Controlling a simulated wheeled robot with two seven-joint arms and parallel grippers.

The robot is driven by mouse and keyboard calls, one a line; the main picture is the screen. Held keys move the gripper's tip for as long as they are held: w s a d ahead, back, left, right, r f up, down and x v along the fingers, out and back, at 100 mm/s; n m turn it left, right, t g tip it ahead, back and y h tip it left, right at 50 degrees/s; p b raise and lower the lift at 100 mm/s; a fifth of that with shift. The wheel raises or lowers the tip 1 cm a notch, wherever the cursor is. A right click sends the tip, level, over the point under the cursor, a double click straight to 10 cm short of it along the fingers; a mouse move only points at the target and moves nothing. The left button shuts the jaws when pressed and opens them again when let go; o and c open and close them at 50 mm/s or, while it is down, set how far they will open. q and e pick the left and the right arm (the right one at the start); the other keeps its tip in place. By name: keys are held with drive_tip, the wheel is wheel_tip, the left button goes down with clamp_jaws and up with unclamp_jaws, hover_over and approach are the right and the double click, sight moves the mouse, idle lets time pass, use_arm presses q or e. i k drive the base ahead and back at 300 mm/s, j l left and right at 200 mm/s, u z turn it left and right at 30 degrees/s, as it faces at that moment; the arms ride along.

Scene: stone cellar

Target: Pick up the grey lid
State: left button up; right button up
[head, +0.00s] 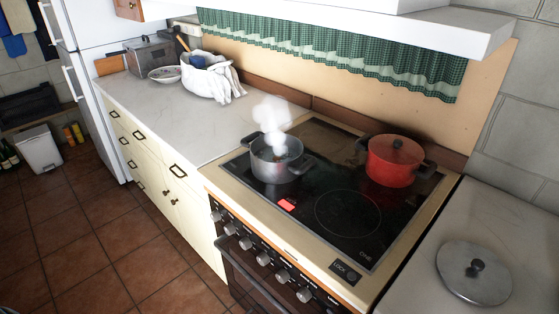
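The grey lid (474,273) is a round metal disc with a small knob on top. It lies flat on the pale counter (421,262) right of the stove, at the lower right of the head view. Nothing touches or covers it. An open grey pot (277,166) stands on the stove with white steam rising from it. Neither of my grippers shows in the head view.
A red pot with its lid on (394,161) stands at the back right of the black stove top (348,212). A light counter (172,117) on the left holds a white bowl with a cloth (206,80). The counter around the lid is clear.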

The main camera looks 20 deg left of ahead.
sight(473, 273)
drive_tip(key=k+l, duration=0.1)
drive_tip(key=l, duration=0.35)
drive_tip(key=k+l, duration=0.15)
drive_tip(key=l, duration=0.3)
drive_tip(key=k+l, duration=0.1)
drive_tip(key=l, duration=0.35)
drive_tip(key=k+l+z, duration=0.1)
drive_tip(key=l, duration=0.35)
drive_tip(key=k+l, duration=0.1)
drive_tip(key=l, duration=0.4)
